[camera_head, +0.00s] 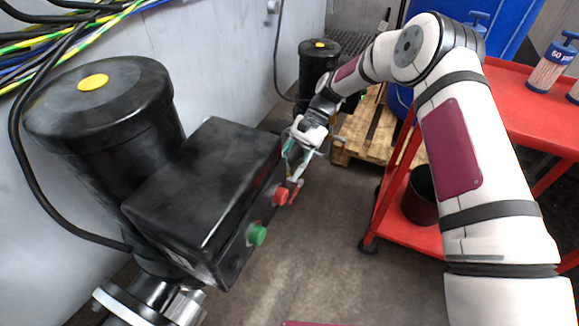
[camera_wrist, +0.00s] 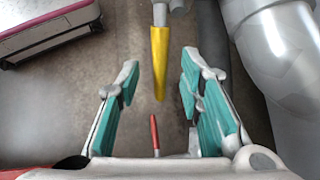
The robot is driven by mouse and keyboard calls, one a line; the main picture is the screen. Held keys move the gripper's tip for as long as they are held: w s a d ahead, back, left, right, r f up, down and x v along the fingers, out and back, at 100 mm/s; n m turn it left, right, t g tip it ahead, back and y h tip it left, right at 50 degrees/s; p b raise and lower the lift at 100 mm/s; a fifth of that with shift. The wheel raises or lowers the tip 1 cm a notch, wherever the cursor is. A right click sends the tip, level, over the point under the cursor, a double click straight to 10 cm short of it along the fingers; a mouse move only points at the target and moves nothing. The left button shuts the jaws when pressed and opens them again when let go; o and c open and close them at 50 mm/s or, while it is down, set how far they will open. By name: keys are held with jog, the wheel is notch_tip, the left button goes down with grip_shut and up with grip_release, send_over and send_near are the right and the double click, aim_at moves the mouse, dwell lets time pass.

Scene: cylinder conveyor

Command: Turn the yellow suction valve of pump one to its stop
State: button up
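The yellow valve handle (camera_wrist: 159,62) shows in the wrist view as a long tapered lever on a metal stem, pointing toward my gripper. My gripper (camera_wrist: 158,80) is open, with teal pads on both sides. The handle's tip reaches between the fingertips, with visible gaps on both sides; I see no contact. In the head view my gripper (camera_head: 302,150) is beyond the black control box, near its red button. The yellow handle cannot be made out in the head view.
A red lever (camera_wrist: 154,135) lies between the fingers lower down. A thick grey pipe (camera_wrist: 285,50) is close on the right. The black control box (camera_head: 205,185) and motor (camera_head: 110,110) stand left of my arm. A red cart (camera_head: 400,185) stands right, beside a wooden pallet (camera_head: 365,135).

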jog(key=v, duration=0.7)
jog(key=shift+r, duration=0.2)
jog(key=shift+w+d, duration=0.1)
jog(key=shift+w, duration=0.05)
jog(key=c, duration=0.8)
jog(key=s+a+r+t+h+p, duration=0.1)
jog(key=p, duration=0.1)
jog(key=a+r+t+h+p, duration=0.1)
jog(key=r+t+p, duration=0.1)
jog(key=p, duration=0.1)
jog(key=shift+s, duration=0.35)
grip_shut()
notch_tip(320, 180, up, 6)
jog(key=d+t+h+p, duration=0.2)
jog(key=t+p, duration=0.3)
jog(key=p, duration=0.1)
notch_tip(320, 180, down, 12)
jog(key=s+a+b, duration=0.2)
jog(key=shift+m+b, duration=0.3)
